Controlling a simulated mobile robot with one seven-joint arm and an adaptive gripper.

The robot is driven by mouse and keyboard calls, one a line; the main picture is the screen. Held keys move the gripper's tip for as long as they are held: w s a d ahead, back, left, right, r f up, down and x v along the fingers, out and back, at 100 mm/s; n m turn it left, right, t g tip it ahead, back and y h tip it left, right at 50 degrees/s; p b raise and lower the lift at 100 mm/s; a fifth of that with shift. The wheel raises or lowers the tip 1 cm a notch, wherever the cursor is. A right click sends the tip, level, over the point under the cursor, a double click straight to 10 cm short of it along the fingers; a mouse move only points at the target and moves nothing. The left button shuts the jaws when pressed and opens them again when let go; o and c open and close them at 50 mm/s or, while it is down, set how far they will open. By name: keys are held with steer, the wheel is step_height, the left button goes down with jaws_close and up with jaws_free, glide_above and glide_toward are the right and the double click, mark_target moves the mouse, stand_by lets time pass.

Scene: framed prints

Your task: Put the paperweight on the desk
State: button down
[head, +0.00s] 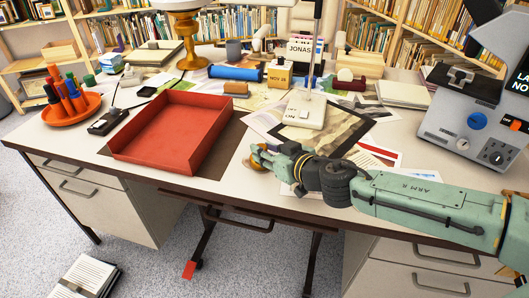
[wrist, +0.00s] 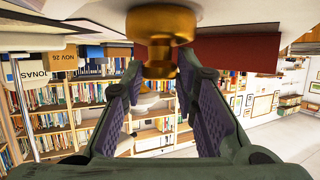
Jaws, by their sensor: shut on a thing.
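The paperweight looks like a small brass piece with a wide round base and a narrower knob (wrist: 162,22). In the head view only a bit of it shows (head: 255,166), near the desk's front edge. My gripper (head: 264,156) reaches in low from the right and is shut on the paperweight. In the wrist view, which is upside down, the fingertips (wrist: 162,68) are on either side of its knob. The base is close to the desk (head: 226,160); I cannot tell whether it touches. My fingers hide much of it in the head view.
A red tray (head: 168,134) lies left of my gripper. A lamp base (head: 305,110) and loose papers lie behind it. A pen dish (head: 72,110) is far left, and a grey machine (head: 470,120) stands at right. Bare desk shows between tray and gripper.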

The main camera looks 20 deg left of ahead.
steer(key=c, duration=1.3)
jaws_free()
steer(key=shift+d+r, duration=0.15)
steer(key=v, duration=1)
steer(key=shift+s, duration=0.1)
steer(key=shift+v, duration=0.85)
